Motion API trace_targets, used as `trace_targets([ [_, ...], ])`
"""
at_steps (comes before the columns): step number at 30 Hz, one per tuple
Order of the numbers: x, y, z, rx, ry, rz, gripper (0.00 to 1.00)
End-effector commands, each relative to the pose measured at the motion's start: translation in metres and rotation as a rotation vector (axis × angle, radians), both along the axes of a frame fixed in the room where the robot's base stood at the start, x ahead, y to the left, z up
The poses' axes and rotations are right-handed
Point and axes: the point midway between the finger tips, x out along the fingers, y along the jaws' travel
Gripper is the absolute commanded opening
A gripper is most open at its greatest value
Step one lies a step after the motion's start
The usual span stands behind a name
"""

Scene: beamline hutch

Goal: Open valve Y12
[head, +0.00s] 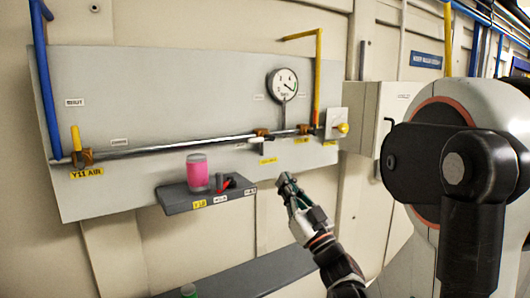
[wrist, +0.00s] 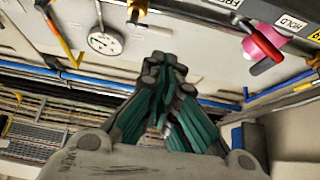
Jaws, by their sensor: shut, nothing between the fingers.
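A wall panel (head: 150,85) carries a horizontal pipe with brass valves. The left valve (head: 87,157) has an upright yellow handle and a yellow tag reading Y11 AIR (head: 87,173). Two more brass fittings, one mid-right (head: 262,132) and one farther right (head: 303,129), sit beside yellow tags too small to read, so I cannot tell which is Y12. A pale lever lies along the pipe left of the mid-right fitting. My gripper (head: 287,180) is shut and empty, below the pipe and right of the shelf, apart from the valves. Its teal fingers meet in the wrist view (wrist: 165,68).
A dark shelf (head: 180,203) juts out below the panel, with a pink jar (head: 197,173) and a red-handled item (head: 227,184). A round gauge (head: 283,83) stands above the pipe. A grey box (head: 360,118) is at the right. A lower bench (head: 240,277) runs below.

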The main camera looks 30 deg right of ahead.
Motion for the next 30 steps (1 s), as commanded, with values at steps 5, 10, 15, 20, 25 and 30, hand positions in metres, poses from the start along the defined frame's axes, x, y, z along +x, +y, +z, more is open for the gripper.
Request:
trace_targets([
  [5, 0.014, 0.001, 0.010, -0.001, 0.001, 0.002, 0.00],
  [10, 0.040, 0.002, 0.029, 0.000, 0.000, 0.002, 0.00],
  [15, 0.068, 0.003, 0.048, 0.001, 0.000, 0.003, 0.00],
  [20, 0.092, 0.004, 0.063, 0.001, 0.001, 0.002, 0.00],
  [25, 0.108, 0.004, 0.074, -0.001, 0.001, 0.001, 0.00],
  [30, 0.115, 0.005, 0.078, 0.000, 0.000, 0.000, 0.00],
])
